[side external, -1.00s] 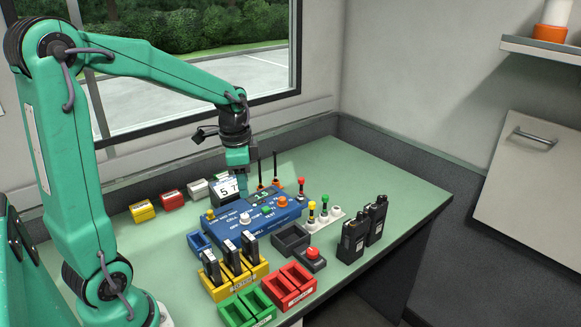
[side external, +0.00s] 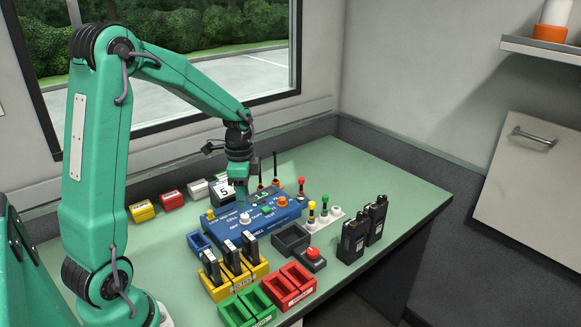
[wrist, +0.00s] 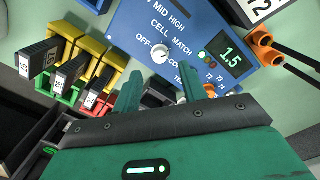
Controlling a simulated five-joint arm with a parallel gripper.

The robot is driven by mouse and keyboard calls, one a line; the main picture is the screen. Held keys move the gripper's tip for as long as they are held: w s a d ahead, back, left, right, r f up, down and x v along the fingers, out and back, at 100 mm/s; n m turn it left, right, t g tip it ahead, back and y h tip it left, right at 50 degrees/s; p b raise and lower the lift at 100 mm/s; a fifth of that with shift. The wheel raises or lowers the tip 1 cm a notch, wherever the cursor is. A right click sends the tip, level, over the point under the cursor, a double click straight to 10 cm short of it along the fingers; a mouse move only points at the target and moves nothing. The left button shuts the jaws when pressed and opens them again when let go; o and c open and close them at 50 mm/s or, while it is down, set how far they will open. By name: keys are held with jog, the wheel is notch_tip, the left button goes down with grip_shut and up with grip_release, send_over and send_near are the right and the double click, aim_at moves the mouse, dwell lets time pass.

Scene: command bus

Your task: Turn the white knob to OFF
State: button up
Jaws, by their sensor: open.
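The white knob (wrist: 162,53) sits on the face of the blue console (wrist: 128,42), with OFF lettering to its left. It also shows in the side view (side external: 245,218) near the middle of the console (side external: 212,231). Which way its mark points is too small to tell. My gripper (wrist: 162,72) is open and empty. Its two fingers point at the console, and in the wrist view the knob lies just beyond the gap between the fingertips. In the side view my gripper (side external: 241,203) hangs low over the console, just behind the knob; contact cannot be told.
A lit display (wrist: 229,53) reads 1.5. An orange knob (side external: 282,201) and a green button (side external: 266,210) sit right of the white knob. The right table edge is clear.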

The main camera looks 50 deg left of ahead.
aim_at(245, 215)
jog(key=shift+f, duration=2.85)
grip_shut()
